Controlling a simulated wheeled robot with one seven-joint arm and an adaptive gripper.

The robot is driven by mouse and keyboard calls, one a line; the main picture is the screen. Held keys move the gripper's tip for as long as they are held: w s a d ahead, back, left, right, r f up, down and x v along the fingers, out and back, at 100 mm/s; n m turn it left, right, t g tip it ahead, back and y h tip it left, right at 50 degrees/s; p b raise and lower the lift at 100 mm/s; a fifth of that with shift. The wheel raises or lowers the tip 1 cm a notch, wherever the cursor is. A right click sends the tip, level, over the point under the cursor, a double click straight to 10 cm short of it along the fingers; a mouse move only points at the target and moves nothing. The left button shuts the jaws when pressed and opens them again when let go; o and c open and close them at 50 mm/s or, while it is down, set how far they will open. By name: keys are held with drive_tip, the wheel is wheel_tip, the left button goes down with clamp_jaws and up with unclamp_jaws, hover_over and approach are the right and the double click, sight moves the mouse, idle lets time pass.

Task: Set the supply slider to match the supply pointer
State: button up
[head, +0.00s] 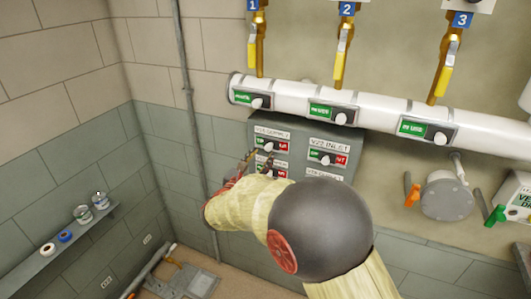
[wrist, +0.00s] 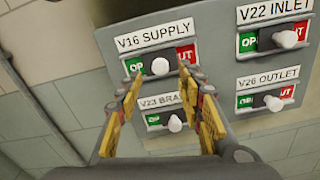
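The V16 SUPPLY slider is at the upper left of the grey panel. Its white knob (wrist: 160,67) stands near the middle of its slot, between a green field on the left and a red field on the right. The knob also shows in the head view (head: 268,146). My gripper (wrist: 160,78) is open and empty, with one yellow finger either side of the knob's position. I cannot tell whether the fingertips touch the panel. In the head view my gripper (head: 257,160) is in front of the panel's left part. No pointer labelled supply is readable.
Close by on the panel are the V23 knob (wrist: 175,123), V22 INLET knob (wrist: 288,39) and V26 OUTLET knob (wrist: 273,103). A white pipe (head: 380,112) runs above the panel. A shelf (head: 75,240) with jars is at the left wall.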

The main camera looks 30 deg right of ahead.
sight(268, 149)
drive_tip(key=shift+x, duration=1.85)
drive_tip(key=shift+c, duration=0.4)
clamp_jaws()
drive_tip(key=shift+s+d, duration=0.1)
